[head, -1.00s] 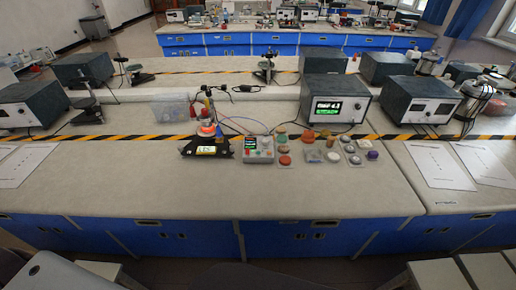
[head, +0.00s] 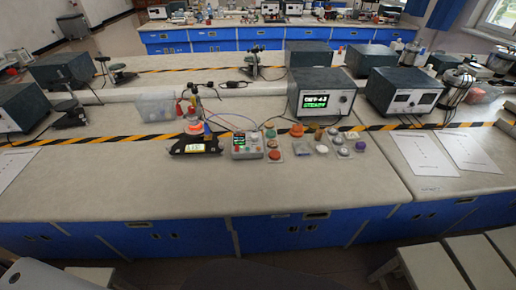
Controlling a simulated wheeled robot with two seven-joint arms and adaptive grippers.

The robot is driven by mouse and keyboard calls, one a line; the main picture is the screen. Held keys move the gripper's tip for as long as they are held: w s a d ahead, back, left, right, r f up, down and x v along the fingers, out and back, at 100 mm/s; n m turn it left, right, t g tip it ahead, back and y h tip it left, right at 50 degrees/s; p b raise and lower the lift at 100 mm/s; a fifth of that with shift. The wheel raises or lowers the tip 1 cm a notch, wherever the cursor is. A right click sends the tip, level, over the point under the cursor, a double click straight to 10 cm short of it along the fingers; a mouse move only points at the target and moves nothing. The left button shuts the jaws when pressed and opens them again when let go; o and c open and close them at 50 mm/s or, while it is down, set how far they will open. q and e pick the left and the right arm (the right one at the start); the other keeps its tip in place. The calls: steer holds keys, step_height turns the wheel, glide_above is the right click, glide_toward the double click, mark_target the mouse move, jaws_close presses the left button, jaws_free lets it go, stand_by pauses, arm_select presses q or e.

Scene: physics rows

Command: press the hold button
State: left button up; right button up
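A small grey control box (head: 247,154) with a small green-lit display and several coloured buttons sits on the lab bench. Several separate round buttons or knobs stand just right of it, among them a red one (head: 275,155), an orange one (head: 297,130) and a purple one (head: 360,146). Labels are too small to read, so I cannot tell which is the hold button. A dark instrument with a green-lit screen (head: 314,102) stands behind them. Neither of my grippers is in view.
A black device with a lit panel (head: 195,146) and an orange-red ring sits left of the control box. A clear bin (head: 157,107) is behind it. Striped tape (head: 90,141) crosses the bench. The bench front (head: 130,190) is clear. Pale stools (head: 430,268) stand at lower right.

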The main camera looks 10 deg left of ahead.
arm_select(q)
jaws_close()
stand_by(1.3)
